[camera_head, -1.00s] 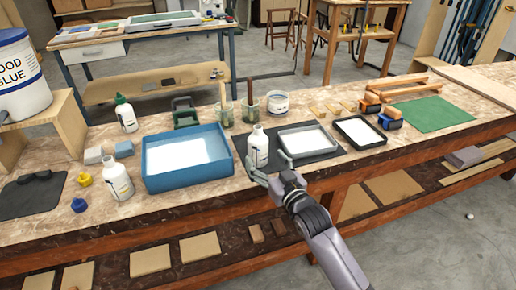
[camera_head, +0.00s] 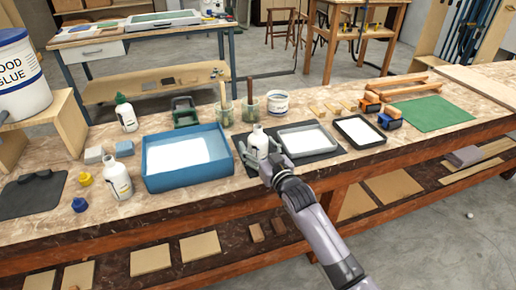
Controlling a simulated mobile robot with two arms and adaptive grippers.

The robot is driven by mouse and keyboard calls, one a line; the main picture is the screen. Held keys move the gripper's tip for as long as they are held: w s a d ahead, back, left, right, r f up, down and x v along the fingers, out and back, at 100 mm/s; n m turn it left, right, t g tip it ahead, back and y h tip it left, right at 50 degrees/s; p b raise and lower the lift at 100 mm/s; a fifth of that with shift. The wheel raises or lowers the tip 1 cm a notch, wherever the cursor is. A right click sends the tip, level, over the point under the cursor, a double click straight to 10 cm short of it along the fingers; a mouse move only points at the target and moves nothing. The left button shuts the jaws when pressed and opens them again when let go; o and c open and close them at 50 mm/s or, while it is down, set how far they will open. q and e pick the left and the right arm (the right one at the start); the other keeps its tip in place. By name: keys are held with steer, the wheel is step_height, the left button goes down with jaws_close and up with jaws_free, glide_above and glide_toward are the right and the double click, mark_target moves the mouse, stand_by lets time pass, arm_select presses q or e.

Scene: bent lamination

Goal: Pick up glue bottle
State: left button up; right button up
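A white glue bottle (camera_head: 259,141) with a dark label stands upright on the dark mat, between the blue tray and a small grey tray. My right gripper (camera_head: 258,149) is open around the lower part of this bottle, one finger at each side. The left finger looks slightly apart from the bottle; contact on the right side is hard to tell. Two similar white bottles stand to the left: one (camera_head: 117,179) in front of the blue tray's left side, and one with a green cap (camera_head: 126,114) farther back. My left gripper is not in view.
The blue tray (camera_head: 158,181) is close on the left of the gripper. The grey tray (camera_head: 324,149) and a black tray (camera_head: 379,144) lie to the right. Glass jars (camera_head: 226,116) with brushes and a white tub (camera_head: 277,104) stand behind. The bench front edge is clear.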

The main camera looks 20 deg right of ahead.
steer(key=c, duration=1.2)
steer(key=shift+r, duration=0.1)
